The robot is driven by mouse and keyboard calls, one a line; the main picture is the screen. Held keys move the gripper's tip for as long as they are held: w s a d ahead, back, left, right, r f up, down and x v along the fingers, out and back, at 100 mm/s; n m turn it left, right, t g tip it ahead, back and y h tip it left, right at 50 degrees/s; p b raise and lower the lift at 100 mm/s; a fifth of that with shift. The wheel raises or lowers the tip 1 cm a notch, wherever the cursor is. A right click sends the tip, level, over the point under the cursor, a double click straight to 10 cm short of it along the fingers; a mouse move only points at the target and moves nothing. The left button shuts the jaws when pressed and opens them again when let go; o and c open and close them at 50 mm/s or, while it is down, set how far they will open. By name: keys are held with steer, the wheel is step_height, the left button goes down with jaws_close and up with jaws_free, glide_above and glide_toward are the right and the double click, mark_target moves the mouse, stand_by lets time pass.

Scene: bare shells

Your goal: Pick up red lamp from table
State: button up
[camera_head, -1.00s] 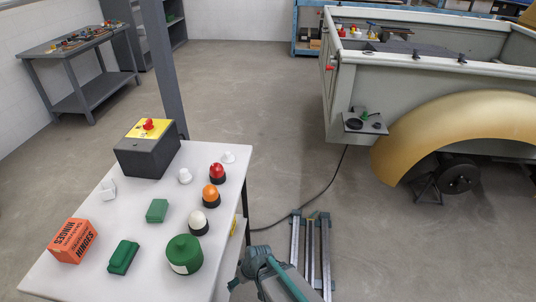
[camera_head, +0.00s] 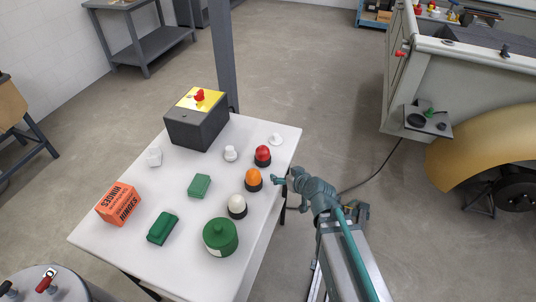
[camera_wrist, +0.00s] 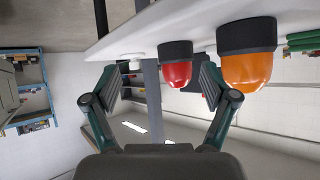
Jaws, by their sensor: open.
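The red lamp (camera_head: 263,154), a red dome on a dark base, stands upright near the right edge of the white table (camera_head: 190,262). In the wrist view, which is upside down, the red lamp (camera_wrist: 176,74) shows ahead between the fingers, right of centre. My gripper (camera_head: 281,180) is beside the table's right edge, close to the red and orange lamps. In the wrist view my gripper (camera_wrist: 158,80) is open, with nothing held. The orange lamp (camera_head: 253,179) stands next to the red one; it also shows in the wrist view (camera_wrist: 247,69), just beyond the right finger.
A white lamp (camera_head: 237,206) and a green round container (camera_head: 220,237) continue the row toward the near side. Small white pieces (camera_head: 276,139) (camera_head: 230,153), a black-and-yellow box with a red button (camera_head: 197,120), green blocks (camera_head: 162,228) and an orange hinges box (camera_head: 118,204) share the table.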

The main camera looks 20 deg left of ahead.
steer(key=t+y, duration=0.1)
steer(key=t, duration=0.1)
glide_toward(265, 152)
steer(key=w+a, duration=0.1)
steer(key=shift+n, duration=0.3)
steer(key=p+x, duration=0.1)
steer(key=x, duration=0.4)
steer(key=shift+w+a+f+p, duration=0.1)
steer(key=shift+a+f+p, duration=0.05)
steer(key=shift+p, duration=0.2)
steer(key=shift+f+p+x, duration=0.1)
steer(key=shift+p+x, duration=0.5)
steer(key=shift+x, duration=0.8)
steer(key=shift+f+p+x, duration=0.15)
steer(key=shift+p+x, duration=0.45)
steer(key=shift+x, duration=0.85)
steer(key=c, duration=1.3)
